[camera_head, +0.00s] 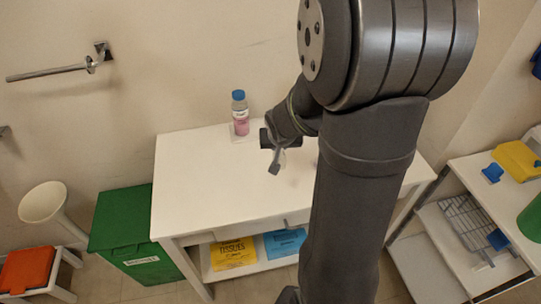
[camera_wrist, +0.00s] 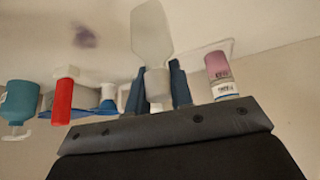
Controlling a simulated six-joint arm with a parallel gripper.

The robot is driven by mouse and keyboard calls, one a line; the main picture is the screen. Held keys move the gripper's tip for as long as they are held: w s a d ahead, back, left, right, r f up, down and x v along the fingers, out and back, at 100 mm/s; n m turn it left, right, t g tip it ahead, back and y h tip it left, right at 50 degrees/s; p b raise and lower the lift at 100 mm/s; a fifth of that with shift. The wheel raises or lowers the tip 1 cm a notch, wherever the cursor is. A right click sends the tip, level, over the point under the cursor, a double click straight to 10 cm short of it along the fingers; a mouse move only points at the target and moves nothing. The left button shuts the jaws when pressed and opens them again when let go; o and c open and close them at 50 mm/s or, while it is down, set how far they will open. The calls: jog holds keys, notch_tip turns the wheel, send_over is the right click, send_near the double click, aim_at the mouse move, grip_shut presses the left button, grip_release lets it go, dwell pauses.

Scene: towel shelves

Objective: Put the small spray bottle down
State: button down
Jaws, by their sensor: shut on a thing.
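My gripper (camera_head: 275,145) is over the white table (camera_head: 195,175), right of the clear bottle with pink liquid. In the wrist view its two dark fingers (camera_wrist: 157,90) are closed around the neck of the small spray bottle (camera_wrist: 151,35), a pale translucent bottle. That view is upside down, so the bottle's body points up in the picture. In the head view only a pale bit of the spray bottle (camera_head: 282,159) shows below the gripper. I cannot tell whether its base touches the tabletop.
The pink-liquid bottle (camera_head: 240,115) with a blue cap stands at the table's back. The wrist view also shows a teal pump bottle (camera_wrist: 20,102) and a red item (camera_wrist: 64,98). A green bin (camera_head: 122,220) stands left of the table. The table's front left is clear.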

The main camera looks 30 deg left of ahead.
jog(key=shift+s+a+f, duration=0.1)
jog(key=shift+a+f, duration=0.4)
jog(key=shift+f, duration=0.5)
jog(key=shift+s+a+f, duration=0.1)
jog(key=shift+a+f, duration=0.4)
jog(key=shift+f, duration=0.45)
jog(key=shift+s+a+f, duration=0.1)
jog(key=shift+a+f, duration=0.4)
jog(key=shift+f, duration=0.5)
jog(key=shift+f, duration=0.1)
jog(key=c, duration=1.3)
grip_release()
jog(key=v, duration=1.2)
jog(key=x, duration=1.2)
